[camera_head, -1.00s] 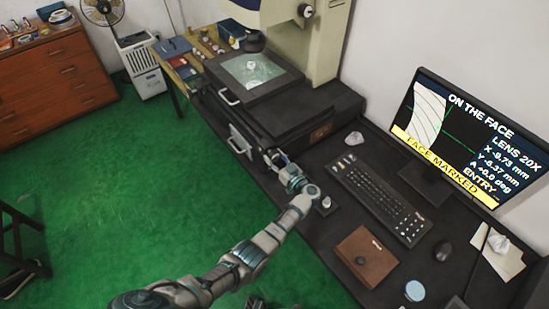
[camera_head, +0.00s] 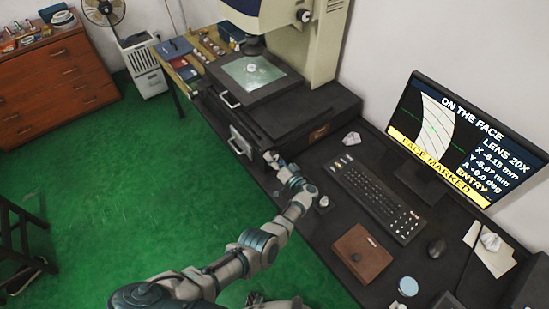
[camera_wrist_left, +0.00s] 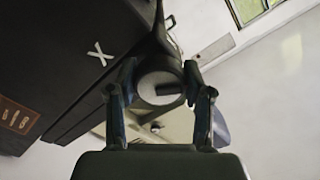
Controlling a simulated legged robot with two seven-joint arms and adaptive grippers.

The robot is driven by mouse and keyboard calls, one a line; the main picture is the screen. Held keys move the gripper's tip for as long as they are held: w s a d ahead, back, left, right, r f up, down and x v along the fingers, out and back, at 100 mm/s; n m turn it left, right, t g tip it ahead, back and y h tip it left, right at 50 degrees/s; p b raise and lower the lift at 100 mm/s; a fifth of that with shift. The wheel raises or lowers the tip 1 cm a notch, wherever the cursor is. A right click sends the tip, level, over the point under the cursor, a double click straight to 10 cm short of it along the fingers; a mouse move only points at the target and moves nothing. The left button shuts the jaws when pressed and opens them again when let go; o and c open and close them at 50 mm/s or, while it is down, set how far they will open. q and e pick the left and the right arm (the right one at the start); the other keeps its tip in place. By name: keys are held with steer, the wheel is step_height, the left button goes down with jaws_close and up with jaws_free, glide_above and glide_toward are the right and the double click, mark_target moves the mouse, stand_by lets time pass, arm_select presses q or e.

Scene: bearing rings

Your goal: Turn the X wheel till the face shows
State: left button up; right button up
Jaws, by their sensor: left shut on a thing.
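My left gripper (camera_head: 273,160) is at the front right end of the black measuring stage (camera_head: 262,92). In the left wrist view the gripper (camera_wrist_left: 160,75) is shut on a round, pale-faced wheel (camera_wrist_left: 158,88), its fingers on either side. A white X mark (camera_wrist_left: 100,54) is on the black housing beside it. A small pale ring (camera_head: 251,67) lies on the stage glass under the lens. The monitor (camera_head: 460,135) reads "ON THE FACE", "LENS 20X", "FACE MARKED" and "ENTRY"; a pale curved band (camera_head: 433,127) lies under its green cross lines. My right gripper is out of view.
The keyboard (camera_head: 375,200), a brown box (camera_head: 362,255), a mouse (camera_head: 436,248) and crumpled paper (camera_head: 351,138) lie on the dark bench. The microscope column (camera_head: 318,45) rises behind the stage. Green floor (camera_head: 130,190) is open at left.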

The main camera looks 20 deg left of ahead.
arm_select(q)
steer(key=shift+s+a+f, duration=0.1)
steer(key=shift+a+f, duration=0.05)
steer(key=shift+a, duration=0.05)
steer(key=shift+m, duration=0.3)
steer(key=shift+f, duration=0.1)
steer(key=o, duration=1.1)
steer(key=shift+o, duration=0.3)
steer(key=shift+a, duration=0.1)
